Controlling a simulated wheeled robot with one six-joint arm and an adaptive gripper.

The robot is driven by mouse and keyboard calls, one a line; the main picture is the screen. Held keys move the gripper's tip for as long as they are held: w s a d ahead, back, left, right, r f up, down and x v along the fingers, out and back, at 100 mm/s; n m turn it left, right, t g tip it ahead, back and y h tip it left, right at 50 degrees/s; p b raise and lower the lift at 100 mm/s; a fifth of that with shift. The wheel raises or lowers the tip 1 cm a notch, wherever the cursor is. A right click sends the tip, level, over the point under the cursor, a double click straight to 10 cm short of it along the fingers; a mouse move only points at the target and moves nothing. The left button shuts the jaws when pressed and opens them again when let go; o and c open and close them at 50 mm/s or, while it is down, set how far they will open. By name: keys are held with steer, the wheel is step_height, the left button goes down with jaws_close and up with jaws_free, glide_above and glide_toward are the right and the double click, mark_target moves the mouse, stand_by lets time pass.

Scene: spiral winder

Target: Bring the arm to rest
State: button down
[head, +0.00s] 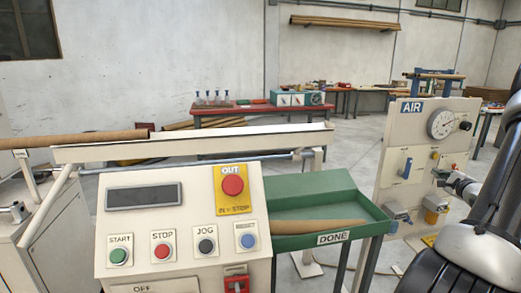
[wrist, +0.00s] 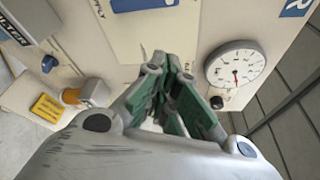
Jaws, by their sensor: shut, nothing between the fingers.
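My gripper (wrist: 168,65) is shut and empty in the wrist view, its green-padded fingers together. It points toward the pale AIR panel (wrist: 200,22), and I cannot tell the exact gap to it. In the head view my gripper (head: 441,175) is small, in front of the right side of the AIR panel (head: 418,140). My dark arm comes in from the right edge and hides what is behind it.
The panel carries a pressure gauge (head: 440,124), a blue lever (head: 407,166) and a yellow fitting (head: 433,216). A control console (head: 195,212) stands front left. The green DONE tray (head: 310,190) holds a brown tube (head: 315,227). Floor shows between tray and panel.

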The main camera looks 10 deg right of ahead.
steer(key=s+a+f+n+g+y, duration=0.1)
steer(key=s+a+f+y, duration=0.2)
steer(key=a, duration=0.3)
steer(key=s+a+f+n+g+y, duration=0.1)
steer(key=s+a+f+y, duration=0.15)
steer(key=a, duration=0.25)
steer(key=s+a+r+n+g+y, duration=0.2)
steer(key=s+a+n+g+y, duration=0.15)
steer(key=a, duration=0.45)
steer(key=s+a+r+n+g+y, duration=0.1)
steer(key=s+a+n+g+y, duration=0.15)
steer(key=s+a, duration=0.4)
steer(key=s+a+r+n+g+h, duration=0.5)
steer(key=s+a+r+n+g, duration=0.2)
steer(key=s+a+r+n, duration=0.4)
steer(key=s+a+r+n+t+h, duration=0.2)
steer(key=a+r+n+t, duration=0.1)
steer(key=a+r+n, duration=0.3)
steer(key=shift+s+a+r+n, duration=0.3)
steer(key=shift+s+a+r, duration=0.1)
steer(key=shift+a+r, duration=0.25)
